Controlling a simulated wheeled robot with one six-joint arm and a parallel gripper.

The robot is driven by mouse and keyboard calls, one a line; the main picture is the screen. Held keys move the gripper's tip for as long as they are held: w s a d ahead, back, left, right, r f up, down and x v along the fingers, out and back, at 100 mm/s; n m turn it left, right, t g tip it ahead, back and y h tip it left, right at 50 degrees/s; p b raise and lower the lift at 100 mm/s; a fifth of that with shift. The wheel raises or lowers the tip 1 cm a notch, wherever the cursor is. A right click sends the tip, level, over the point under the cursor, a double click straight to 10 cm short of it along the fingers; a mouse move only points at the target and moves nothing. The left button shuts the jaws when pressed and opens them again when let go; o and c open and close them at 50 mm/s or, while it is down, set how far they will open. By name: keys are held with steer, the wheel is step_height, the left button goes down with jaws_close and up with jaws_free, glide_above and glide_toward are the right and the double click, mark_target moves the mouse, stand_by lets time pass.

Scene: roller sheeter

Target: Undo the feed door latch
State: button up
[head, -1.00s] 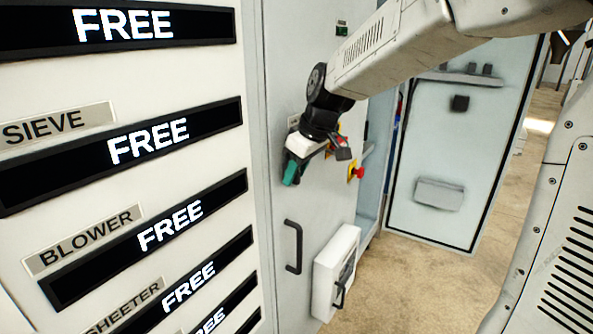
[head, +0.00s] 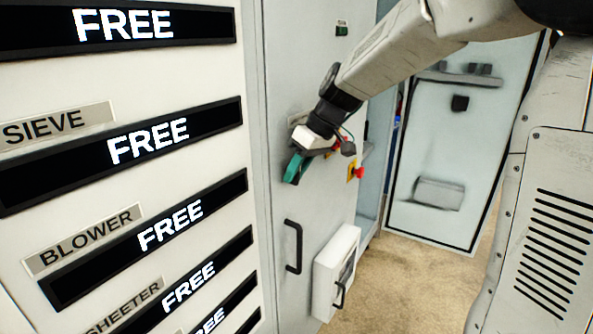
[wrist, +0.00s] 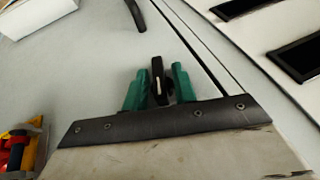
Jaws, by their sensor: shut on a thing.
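The feed door latch, a small black handle (wrist: 158,82) with a white mark, is on the pale cabinet door (wrist: 90,75) near its seam. In the wrist view my gripper (wrist: 159,84) has its two teal fingers on either side of the latch and is shut on it. In the head view my gripper (head: 293,168) is against the door front, above a black pull handle (head: 292,246). The latch is hidden there behind my gripper.
A white box (head: 335,272) sticks out low on the door front. A red button on a yellow plate (head: 356,171) is just right of my gripper. Display panels reading FREE (head: 150,145) stand at left. An open grey-white door (head: 440,150) stands behind at right.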

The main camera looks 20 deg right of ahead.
steer(key=g+y, duration=0.1)
steer(key=y, duration=0.2)
steer(key=shift+w+d+m+g, duration=0.15)
steer(key=shift+m+g, duration=0.25)
steer(key=g+y, duration=0.1)
steer(key=y, duration=0.1)
steer(key=shift+f+m+g+y, duration=0.15)
steer(key=shift+m+g+y, duration=0.25)
steer(key=m+g+y, duration=0.1)
steer(key=y, duration=0.2)
steer(key=shift+d+f, duration=0.1)
steer(key=shift+f+m+g+y, duration=0.1)
steer(key=shift+m+g+y, duration=0.55)
steer(key=shift+y, duration=1.15)
steer(key=shift+g, duration=0.25)
steer(key=o, duration=0.7)
steer(key=shift+c, duration=0.2)
steer(key=shift+d, duration=0.1)
